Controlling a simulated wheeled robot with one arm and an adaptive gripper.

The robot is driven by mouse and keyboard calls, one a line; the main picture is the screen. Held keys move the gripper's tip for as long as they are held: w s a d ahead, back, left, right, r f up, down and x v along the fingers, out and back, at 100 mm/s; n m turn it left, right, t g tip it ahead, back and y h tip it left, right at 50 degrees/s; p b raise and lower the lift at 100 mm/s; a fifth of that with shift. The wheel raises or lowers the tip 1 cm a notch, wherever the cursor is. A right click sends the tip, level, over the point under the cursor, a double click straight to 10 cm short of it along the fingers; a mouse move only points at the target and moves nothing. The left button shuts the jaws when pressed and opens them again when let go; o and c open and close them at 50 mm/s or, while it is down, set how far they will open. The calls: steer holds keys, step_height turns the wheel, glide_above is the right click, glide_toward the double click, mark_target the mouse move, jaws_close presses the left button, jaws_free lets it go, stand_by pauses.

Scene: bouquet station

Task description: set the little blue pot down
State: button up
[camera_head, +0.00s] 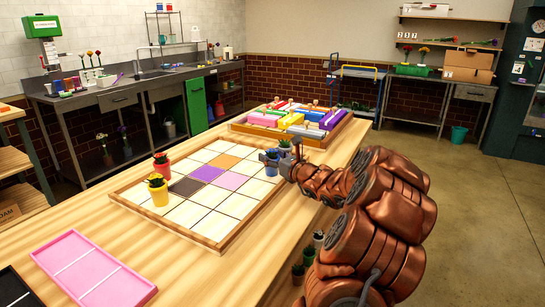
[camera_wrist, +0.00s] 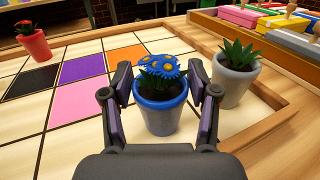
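The little blue pot (camera_wrist: 160,115), with a bright blue rim and blue flowers with yellow centres, is upright between my fingers in the wrist view. My gripper (camera_wrist: 160,82) has a pad close against each side of the rim and looks shut on it. In the head view my gripper (camera_head: 274,163) is over the right edge of the tiled board (camera_head: 215,237), partly covering the pot. Pale tiles show beneath the pot; I cannot tell whether its base touches them. A grey pot (camera_wrist: 234,80) with a spiky green plant stands just right of my right finger.
A red pot (camera_head: 161,167) and a yellow pot (camera_head: 158,192) stand on the board's left side. A tray of coloured blocks (camera_head: 262,131) lies behind the board. A pink tray (camera_head: 95,275) lies at the front left. Most middle tiles are bare.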

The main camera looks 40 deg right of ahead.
steer(key=o, duration=0.3)
steer(key=shift+r, duration=0.2)
steer(key=s, duration=0.8)
steer(key=s+a, duration=0.1)
steer(key=s, duration=0.3)
steer(key=shift+a, duration=0.1)
stand_by(0.4)
